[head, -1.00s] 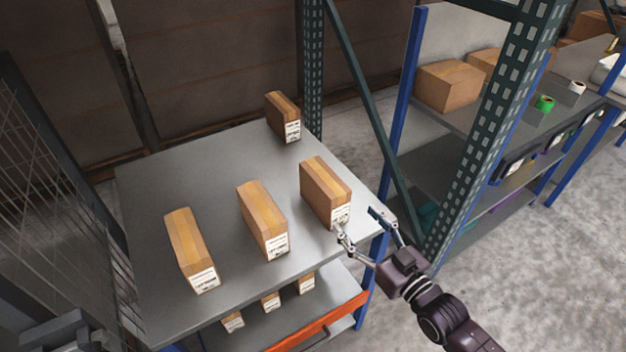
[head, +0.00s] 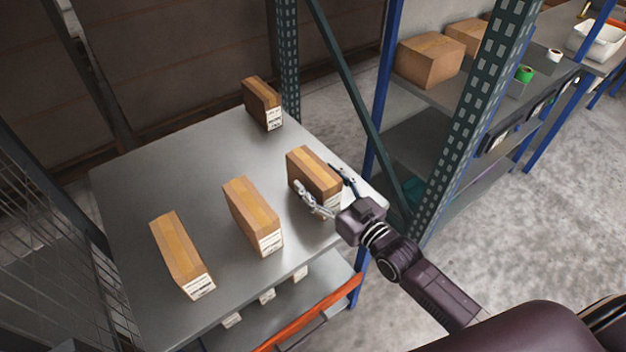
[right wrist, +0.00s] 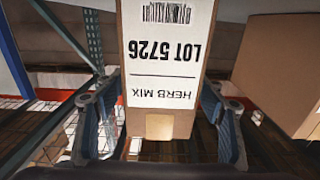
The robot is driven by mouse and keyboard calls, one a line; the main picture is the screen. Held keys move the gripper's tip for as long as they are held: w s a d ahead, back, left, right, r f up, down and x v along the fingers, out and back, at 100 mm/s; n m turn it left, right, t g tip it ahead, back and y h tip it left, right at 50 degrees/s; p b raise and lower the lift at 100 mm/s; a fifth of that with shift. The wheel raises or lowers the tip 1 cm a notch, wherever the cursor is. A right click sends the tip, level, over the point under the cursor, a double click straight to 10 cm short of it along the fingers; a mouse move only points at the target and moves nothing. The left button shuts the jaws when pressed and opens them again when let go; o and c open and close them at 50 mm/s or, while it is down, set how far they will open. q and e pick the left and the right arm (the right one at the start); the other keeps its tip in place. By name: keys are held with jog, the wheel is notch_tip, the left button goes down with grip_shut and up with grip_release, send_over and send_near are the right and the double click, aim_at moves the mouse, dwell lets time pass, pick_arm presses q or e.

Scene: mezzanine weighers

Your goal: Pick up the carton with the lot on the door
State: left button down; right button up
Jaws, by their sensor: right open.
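A brown carton (head: 314,170) stands upright at the right edge of the grey shelf top (head: 205,150). In the right wrist view the same carton (right wrist: 160,125) fills the middle, its label upside down reading "LOT 5726" and "HERB MIX". My right gripper (head: 318,186) is open, one finger on each side of this carton; whether they touch it is unclear. Two more labelled cartons stand to its left, a middle one (head: 252,215) and a left one (head: 181,255). A fourth carton (head: 262,103) stands at the back. Their lots are too small to read. No door lot is readable. My left gripper is out of view.
A green upright post (head: 470,130) and a blue post (head: 378,90) stand just right of the shelf top. Beyond them a shelf holds larger boxes (head: 430,60) and tape rolls (head: 524,74). More cartons sit on the lower shelf, above an orange beam (head: 305,315).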

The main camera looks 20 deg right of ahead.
jog(key=shift+x, duration=1.2)
jog(key=shift+c, duration=0.5)
jog(key=c, duration=1.5)
jog(key=shift+r, duration=0.1)
jog(key=shift+c, duration=0.4)
jog(key=shift+r, duration=0.1)
